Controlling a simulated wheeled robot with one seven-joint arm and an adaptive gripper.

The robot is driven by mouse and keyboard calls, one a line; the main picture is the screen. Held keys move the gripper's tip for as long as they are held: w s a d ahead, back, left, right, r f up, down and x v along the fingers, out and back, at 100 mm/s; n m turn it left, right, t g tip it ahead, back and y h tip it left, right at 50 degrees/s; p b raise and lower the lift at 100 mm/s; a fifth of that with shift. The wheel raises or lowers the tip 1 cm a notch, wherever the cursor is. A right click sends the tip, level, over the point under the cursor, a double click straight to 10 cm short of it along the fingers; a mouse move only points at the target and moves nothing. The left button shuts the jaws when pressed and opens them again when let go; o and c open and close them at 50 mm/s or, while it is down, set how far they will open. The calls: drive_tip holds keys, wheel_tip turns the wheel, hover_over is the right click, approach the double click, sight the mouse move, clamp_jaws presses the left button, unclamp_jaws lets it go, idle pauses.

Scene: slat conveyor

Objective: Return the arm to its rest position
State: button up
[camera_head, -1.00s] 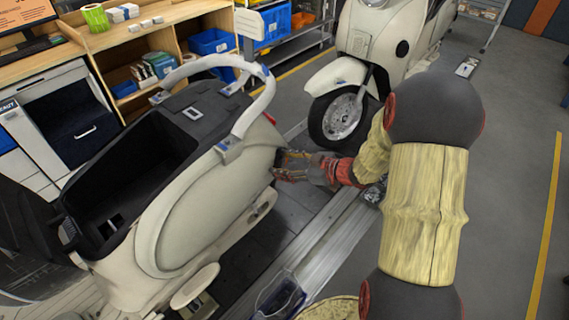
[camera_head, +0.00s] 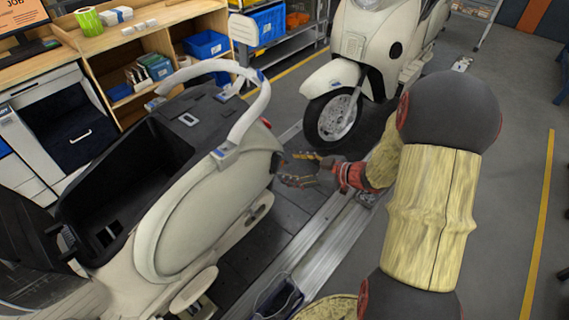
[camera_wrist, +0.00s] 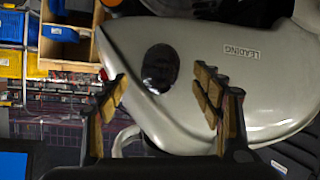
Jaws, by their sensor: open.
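My gripper (camera_head: 298,170) is beside the rear of a cream scooter body (camera_head: 205,215) on the slat conveyor, with my arm reaching in from the right. In the wrist view its two fingers (camera_wrist: 165,100) are spread apart with nothing between them. The wrist view faces a cream body panel (camera_wrist: 220,60) with a dark oval patch and the word LEADING. In the head view a small gap shows between the fingertips and the scooter's tail.
A second cream scooter (camera_head: 375,60) stands farther along the conveyor (camera_head: 320,240). A wooden shelf (camera_head: 140,45) with blue bins is at the back left. A dark bin (camera_head: 277,298) is at the lower middle.

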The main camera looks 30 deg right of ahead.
drive_tip(key=shift+p+v, duration=0.3)
drive_tip(key=shift+v, duration=1.15)
